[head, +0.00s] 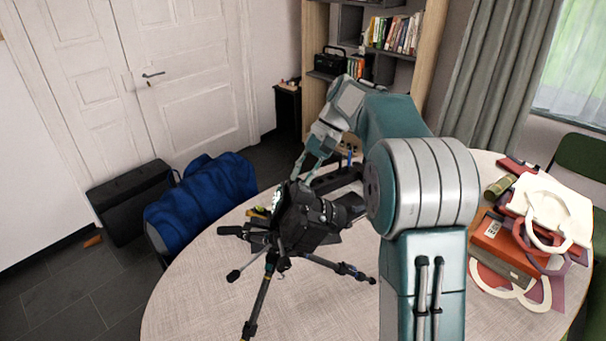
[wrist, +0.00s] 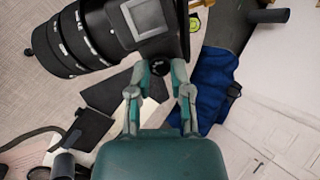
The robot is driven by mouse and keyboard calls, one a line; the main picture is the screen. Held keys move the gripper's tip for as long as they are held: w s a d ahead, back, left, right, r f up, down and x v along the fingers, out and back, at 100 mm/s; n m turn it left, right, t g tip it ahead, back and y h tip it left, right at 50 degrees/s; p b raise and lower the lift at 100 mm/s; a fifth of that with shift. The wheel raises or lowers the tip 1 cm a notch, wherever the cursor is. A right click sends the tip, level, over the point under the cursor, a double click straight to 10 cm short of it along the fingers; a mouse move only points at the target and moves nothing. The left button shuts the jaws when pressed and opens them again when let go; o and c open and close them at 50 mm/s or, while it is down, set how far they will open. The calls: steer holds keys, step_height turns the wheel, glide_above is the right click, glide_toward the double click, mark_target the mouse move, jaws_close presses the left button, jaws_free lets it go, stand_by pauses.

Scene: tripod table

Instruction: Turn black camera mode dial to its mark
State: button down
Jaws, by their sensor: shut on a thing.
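The black camera (head: 300,212) sits on a tripod (head: 262,290) standing on the round table. In the wrist view the camera body (wrist: 172,45) is at the top, with its long ringed lens (wrist: 72,42) to the left. The black mode dial (wrist: 157,66) is at the body's near edge, between my fingertips. My gripper (wrist: 160,70) is shut on the dial, one finger on each side. In the head view my gripper (head: 308,170) reaches down onto the top of the camera. The dial's mark cannot be made out.
The pale table (head: 200,300) holds a pile of bags and books (head: 510,240) at right. A blue duffel bag (head: 205,200) and a black case (head: 130,200) lie beyond its left edge. A bookshelf (head: 315,50) stands behind. The table's front left is clear.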

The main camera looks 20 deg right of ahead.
steer(key=shift+n, duration=0.3)
steer(key=n, duration=0.3)
steer(key=shift+a+h, duration=0.1)
steer(key=shift+h, duration=0.3)
steer(key=shift+n+h, duration=0.5)
steer(key=shift+n, duration=1.5)
steer(key=shift+f, duration=0.1)
steer(key=c, duration=0.5)
jaws_free()
steer(key=shift+c, duration=0.2)
